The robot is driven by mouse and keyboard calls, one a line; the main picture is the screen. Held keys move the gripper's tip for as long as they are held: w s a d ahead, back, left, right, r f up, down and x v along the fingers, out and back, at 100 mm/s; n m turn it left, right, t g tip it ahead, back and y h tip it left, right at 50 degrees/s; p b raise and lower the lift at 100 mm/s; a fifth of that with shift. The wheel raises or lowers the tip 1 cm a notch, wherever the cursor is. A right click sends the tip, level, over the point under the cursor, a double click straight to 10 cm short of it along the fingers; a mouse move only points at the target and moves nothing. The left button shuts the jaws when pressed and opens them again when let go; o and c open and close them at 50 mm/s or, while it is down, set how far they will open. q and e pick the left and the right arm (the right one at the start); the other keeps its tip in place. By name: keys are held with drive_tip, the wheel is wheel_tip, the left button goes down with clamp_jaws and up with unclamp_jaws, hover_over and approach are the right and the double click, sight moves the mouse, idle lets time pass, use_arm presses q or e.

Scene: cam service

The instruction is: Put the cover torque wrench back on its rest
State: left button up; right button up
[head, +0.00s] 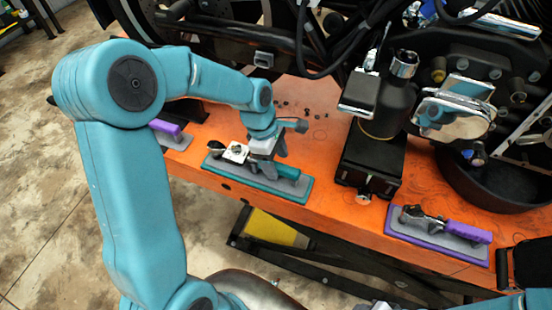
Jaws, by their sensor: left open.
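A teal-handled wrench (288,172) lies along a grey-topped teal rest (295,189) at the front edge of the orange bench. Its dark head end is at the left, near a small white square piece (235,153). My left gripper (270,153) is open, pointing down just over the middle of this wrench and hiding part of it. I cannot tell whether the fingers touch it, or whether it is fully seated. A purple-handled wrench (467,232) lies on a purple rest (437,240) at the right. My right gripper is out of view.
The orange bench (325,190) carries a motorcycle close behind. A black stand (370,165) rises between the two rests. A black pan (495,185) is at the right. Another purple-handled tool (165,127) lies at the left, partly behind my arm. Small dark parts lie behind the teal rest.

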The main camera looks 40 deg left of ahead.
use_arm(q)
drive_tip(key=shift+r+p, duration=2.2)
drive_tip(key=shift+r, duration=0.7)
drive_tip(key=v, duration=1.6)
drive_tip(key=shift+a, duration=0.15)
drive_tip(key=shift+r, duration=0.1)
drive_tip(key=shift+s, duration=0.1)
